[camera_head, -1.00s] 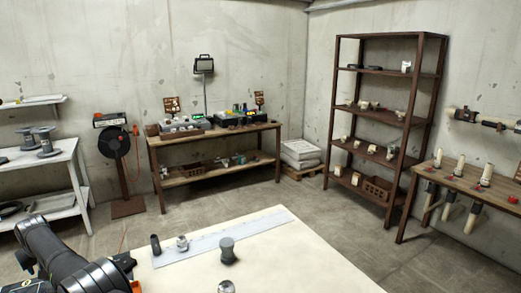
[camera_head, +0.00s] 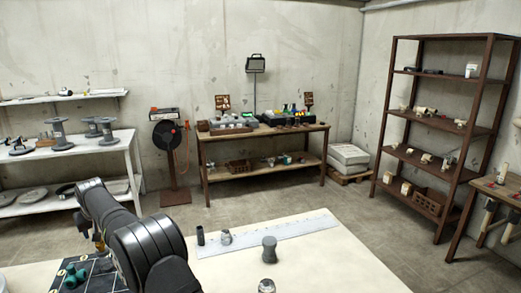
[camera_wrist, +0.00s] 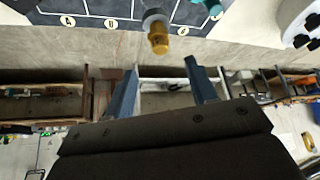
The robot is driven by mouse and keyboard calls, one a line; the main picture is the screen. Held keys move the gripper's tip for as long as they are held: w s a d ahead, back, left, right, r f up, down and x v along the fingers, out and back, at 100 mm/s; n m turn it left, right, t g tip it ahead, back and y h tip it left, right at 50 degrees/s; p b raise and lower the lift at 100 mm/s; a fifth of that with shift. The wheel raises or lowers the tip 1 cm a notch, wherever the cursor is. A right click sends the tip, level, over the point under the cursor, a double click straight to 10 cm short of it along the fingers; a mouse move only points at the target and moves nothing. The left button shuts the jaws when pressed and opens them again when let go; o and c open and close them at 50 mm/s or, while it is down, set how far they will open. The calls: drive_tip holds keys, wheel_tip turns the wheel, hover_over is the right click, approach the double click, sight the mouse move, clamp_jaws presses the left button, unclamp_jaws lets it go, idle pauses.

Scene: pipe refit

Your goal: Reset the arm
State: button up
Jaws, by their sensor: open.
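My arm (camera_head: 150,240) reaches over the cream table at the lower left of the head view. My gripper is hidden there. In the wrist view my gripper (camera_wrist: 161,68) shows two blue fingers standing wide apart, with nothing between them. A yellow fitting with a grey collar (camera_wrist: 158,38) is beyond the fingertips, near a dark mat with marked circles (camera_wrist: 110,22). I cannot tell whether it stands on the mat. A teal piece (camera_wrist: 211,5) is at the top edge.
On the cream table (camera_head: 330,262) stand a dark cylinder (camera_head: 200,235), a metal fitting (camera_head: 226,237), a grey spool-shaped piece (camera_head: 269,249) and another metal piece (camera_head: 267,286), near a pale ruler strip (camera_head: 300,228). A dark mat with teal pieces (camera_head: 75,276) lies beside my arm.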

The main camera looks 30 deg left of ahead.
drive_tip(key=x, duration=1)
drive_tip(key=shift+d, duration=0.15)
wheel_tip(320, 180, up, 5)
drive_tip(key=shift+w+d+f, duration=0.1)
drive_tip(key=shift+w+d, duration=0.05)
drive_tip(key=w+d+r, duration=0.7)
drive_tip(key=d, duration=0.2)
drive_tip(key=w+d+f, duration=0.3)
drive_tip(key=w+d, duration=0.2)
drive_tip(key=d, duration=0.5)
drive_tip(key=w+d+f, duration=0.3)
drive_tip(key=w+d, duration=0.3)
drive_tip(key=d, duration=0.5)
drive_tip(key=w+d+f+m, duration=0.1)
drive_tip(key=w+d+f, duration=0.3)
drive_tip(key=d, duration=0.6)
drive_tip(key=shift+w+d, duration=0.35)
drive_tip(key=shift+w, duration=0.75)
drive_tip(key=shift+o, duration=0.2)
